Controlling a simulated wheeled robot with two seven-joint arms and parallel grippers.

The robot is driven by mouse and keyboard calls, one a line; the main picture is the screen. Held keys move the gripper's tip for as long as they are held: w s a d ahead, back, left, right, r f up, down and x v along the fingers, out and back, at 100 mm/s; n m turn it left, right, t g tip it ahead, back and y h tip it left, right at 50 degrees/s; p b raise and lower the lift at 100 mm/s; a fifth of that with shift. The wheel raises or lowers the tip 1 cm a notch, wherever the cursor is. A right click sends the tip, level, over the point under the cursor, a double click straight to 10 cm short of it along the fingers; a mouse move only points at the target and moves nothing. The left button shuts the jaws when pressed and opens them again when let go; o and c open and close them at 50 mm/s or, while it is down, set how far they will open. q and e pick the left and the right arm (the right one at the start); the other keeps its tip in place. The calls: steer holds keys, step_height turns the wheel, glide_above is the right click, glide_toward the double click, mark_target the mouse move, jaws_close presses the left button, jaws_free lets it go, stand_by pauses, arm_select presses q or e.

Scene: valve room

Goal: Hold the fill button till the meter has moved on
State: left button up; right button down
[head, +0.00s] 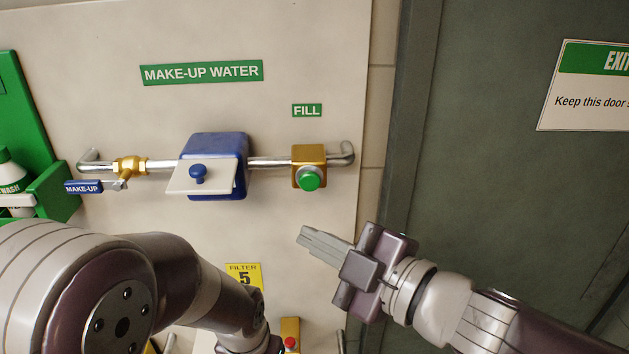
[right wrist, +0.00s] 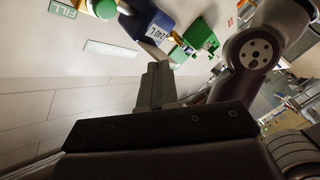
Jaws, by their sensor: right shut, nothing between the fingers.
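The green fill button (head: 310,179) sits on a brass block (head: 309,153) under the FILL label; part of it shows at the top of the right wrist view (right wrist: 104,8). The blue meter (head: 228,146) is on the same pipe, left of the block. A pale plate with a blue knob (head: 198,173) covers much of its front in the head view. The right wrist view shows a white number face (right wrist: 160,29) on the meter, too small to read surely. My right gripper (head: 302,238) is shut and empty, below the button and apart from it. My left gripper is out of view.
A make-up valve with a blue lever (head: 84,187) is left of the meter. A green eyewash station (head: 50,190) stands farther left. A yellow filter sign (head: 244,276) and a red button (head: 291,343) are below. A dark door (head: 480,150) is at the right.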

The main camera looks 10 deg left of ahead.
mark_target(299, 184)
steer(key=w+a+p, duration=0.1)
steer(key=w+a, duration=0.1)
steer(key=w, duration=0.6)
steer(key=shift+w+a, duration=0.15)
steer(key=shift+w, duration=0.15)
stand_by(1.9)
steer(key=shift+w+a, duration=0.1)
steer(key=shift+w, duration=0.3)
steer(key=shift+w+a, duration=0.15)
steer(key=shift+w, duration=0.35)
stand_by(0.7)
stand_by(0.7)
steer(key=shift+s+d, duration=0.3)
steer(key=shift+s, duration=0.6)
